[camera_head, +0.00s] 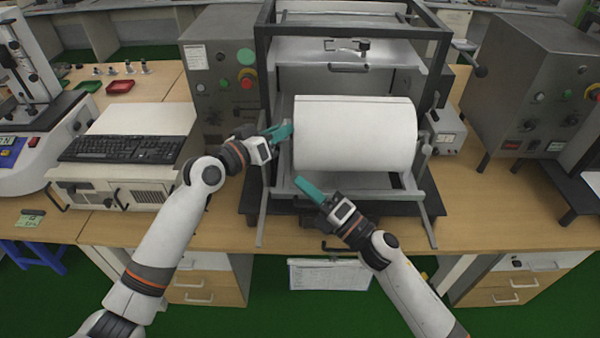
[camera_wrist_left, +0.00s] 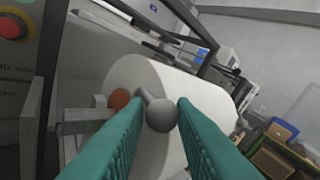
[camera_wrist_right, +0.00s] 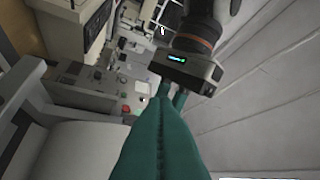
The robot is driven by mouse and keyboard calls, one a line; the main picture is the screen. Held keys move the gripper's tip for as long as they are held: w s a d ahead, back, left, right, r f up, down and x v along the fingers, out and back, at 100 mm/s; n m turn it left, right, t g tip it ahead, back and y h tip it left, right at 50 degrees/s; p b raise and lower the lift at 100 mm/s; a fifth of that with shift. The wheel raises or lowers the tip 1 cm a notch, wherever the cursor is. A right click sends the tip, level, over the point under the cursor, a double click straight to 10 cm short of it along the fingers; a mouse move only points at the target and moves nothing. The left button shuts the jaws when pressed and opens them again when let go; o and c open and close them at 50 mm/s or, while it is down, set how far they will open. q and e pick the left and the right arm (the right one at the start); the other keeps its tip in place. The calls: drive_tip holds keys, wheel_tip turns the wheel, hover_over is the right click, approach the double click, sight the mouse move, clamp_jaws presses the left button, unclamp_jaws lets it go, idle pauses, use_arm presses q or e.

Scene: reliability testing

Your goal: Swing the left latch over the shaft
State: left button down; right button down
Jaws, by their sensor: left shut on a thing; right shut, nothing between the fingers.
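The large white roller (camera_head: 355,135) lies across the grey machine frame. In the left wrist view its end face (camera_wrist_left: 150,75) fills the middle. A grey ball knob on a short stem, the left latch's handle (camera_wrist_left: 162,116), sits between the green fingers of my left gripper (camera_wrist_left: 163,105). A copper-coloured round end of the shaft (camera_wrist_left: 119,98) shows just left of the knob. In the head view my left gripper (camera_head: 283,132) is at the roller's left end and hides the latch. My right gripper (camera_head: 307,186) is shut and empty below the roller's front edge.
The black upright frame (camera_head: 264,60) rises behind the roller. A control box (camera_head: 215,70) with a red button stands at the left. A keyboard (camera_head: 120,149) lies on a white unit at the left. The wooden table (camera_head: 480,215) is clear at the front right.

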use_arm(q)
drive_tip(key=shift+r, duration=0.25)
use_arm(e)
drive_tip(key=w+a+r, duration=0.4)
drive_tip(key=w, duration=0.4)
drive_tip(key=shift+w+a, duration=0.15)
drive_tip(key=shift+a, duration=0.05)
use_arm(q)
drive_tip(key=shift+d, duration=0.1)
use_arm(e)
drive_tip(key=shift+w+d+r, duration=0.3)
drive_tip(key=shift+w+r, duration=0.1)
drive_tip(key=shift+w, duration=0.2)
use_arm(q)
drive_tip(key=c, duration=1.6)
unclamp_jaws()
drive_tip(key=shift+o, duration=1.4)
drive_tip(key=shift+f, duration=0.1)
drive_tip(key=shift+o, duration=0.3)
use_arm(e)
drive_tip(key=shift+s, duration=0.15)
use_arm(q)
drive_tip(key=shift+s, duration=0.1)
use_arm(e)
drive_tip(key=shift+d, duration=0.1)
